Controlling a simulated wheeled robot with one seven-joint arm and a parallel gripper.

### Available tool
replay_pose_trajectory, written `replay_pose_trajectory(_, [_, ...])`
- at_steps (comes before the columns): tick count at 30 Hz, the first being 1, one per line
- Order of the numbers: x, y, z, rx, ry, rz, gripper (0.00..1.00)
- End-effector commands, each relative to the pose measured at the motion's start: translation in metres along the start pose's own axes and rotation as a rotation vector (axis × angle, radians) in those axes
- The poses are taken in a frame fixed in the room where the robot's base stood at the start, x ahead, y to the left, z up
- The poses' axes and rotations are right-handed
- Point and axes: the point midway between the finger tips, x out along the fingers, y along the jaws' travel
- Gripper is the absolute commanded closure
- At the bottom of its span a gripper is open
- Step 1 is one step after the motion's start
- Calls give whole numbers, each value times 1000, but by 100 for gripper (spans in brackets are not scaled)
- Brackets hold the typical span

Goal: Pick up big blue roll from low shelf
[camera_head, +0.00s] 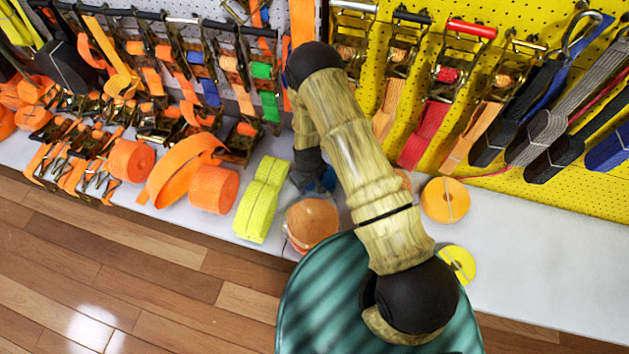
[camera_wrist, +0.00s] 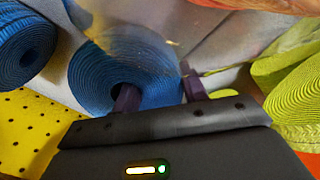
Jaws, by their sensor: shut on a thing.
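The big blue roll (camera_wrist: 105,75) fills the middle of the wrist view, its round wound end facing the camera. My gripper (camera_wrist: 158,92) is shut on it: one dark finger is at the roll's centre hole, the other at its right outer edge, with the roll's wall between them. In the head view only a bit of the blue roll (camera_head: 328,180) shows beside my gripper (camera_head: 310,182) over the low white shelf (camera_head: 540,250). My arm hides most of it there, and I cannot tell whether it touches the shelf.
A second blue roll (camera_wrist: 22,50) lies to the left in the wrist view. Yellow-green rolls (camera_head: 260,200) and an orange-brown roll (camera_head: 312,220) stand close by. An orange roll (camera_head: 445,200) is to the right. Straps hang on the yellow pegboard (camera_head: 545,80) behind. The shelf's right part is clear.

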Motion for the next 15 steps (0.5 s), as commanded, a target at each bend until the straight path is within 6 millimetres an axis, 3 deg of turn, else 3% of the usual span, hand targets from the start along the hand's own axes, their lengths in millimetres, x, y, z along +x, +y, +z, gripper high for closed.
replay_pose_trajectory(8, [-22, 0, 0, 0, 1, 0, 91])
replay_pose_trajectory(15, [-16, -7, 4, -7, 74, 108, 91])
